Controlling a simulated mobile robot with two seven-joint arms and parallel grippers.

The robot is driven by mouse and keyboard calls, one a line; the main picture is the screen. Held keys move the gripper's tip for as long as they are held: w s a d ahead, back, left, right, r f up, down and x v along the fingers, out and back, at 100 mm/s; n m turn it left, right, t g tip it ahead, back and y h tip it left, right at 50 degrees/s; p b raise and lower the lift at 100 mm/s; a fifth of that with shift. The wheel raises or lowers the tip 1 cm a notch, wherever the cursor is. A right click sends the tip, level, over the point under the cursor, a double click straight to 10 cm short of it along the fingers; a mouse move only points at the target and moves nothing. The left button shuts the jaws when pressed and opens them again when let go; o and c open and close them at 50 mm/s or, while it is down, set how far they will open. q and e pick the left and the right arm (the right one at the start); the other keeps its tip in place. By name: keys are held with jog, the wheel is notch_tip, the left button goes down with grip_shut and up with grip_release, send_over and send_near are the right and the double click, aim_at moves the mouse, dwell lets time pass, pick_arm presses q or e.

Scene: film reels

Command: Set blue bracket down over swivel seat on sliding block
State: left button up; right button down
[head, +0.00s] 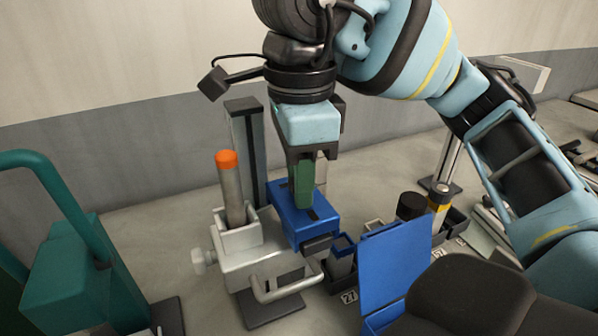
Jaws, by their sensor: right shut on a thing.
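The blue bracket (285,211) is at the middle of the head view, directly under my right gripper (304,198). My right gripper points down and is shut on the bracket, with green finger parts reaching its top. The silver sliding block (245,262) stands below and to the left, with a round knob on its left side and a bent handle in front. The bracket is right beside or over the block's right end; I cannot tell whether they touch. The swivel seat cannot be made out clearly and may be hidden under the bracket. My left gripper is out of view.
An orange-topped cylinder (232,190) stands in a square socket on the block. A dark upright post (245,145) rises behind. A blue open case (393,265) and small dark bins (341,262) lie to the right. A teal handled object (80,275) fills the left.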

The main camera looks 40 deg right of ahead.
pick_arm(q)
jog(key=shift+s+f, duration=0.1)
pick_arm(e)
jog(key=shift+f, duration=0.2)
jog(key=c, duration=1.1)
grip_release()
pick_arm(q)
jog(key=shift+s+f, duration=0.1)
pick_arm(e)
notch_tip(320, 180, up, 7)
jog(key=shift+r+p, duration=0.15)
jog(key=shift+p, duration=0.7)
jog(key=shift+r, duration=0.3)
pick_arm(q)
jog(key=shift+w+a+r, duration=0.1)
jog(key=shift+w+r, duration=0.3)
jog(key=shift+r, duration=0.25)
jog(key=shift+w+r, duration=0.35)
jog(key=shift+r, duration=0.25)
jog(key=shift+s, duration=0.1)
pick_arm(e)
jog(key=shift+s+f, duration=0.1)
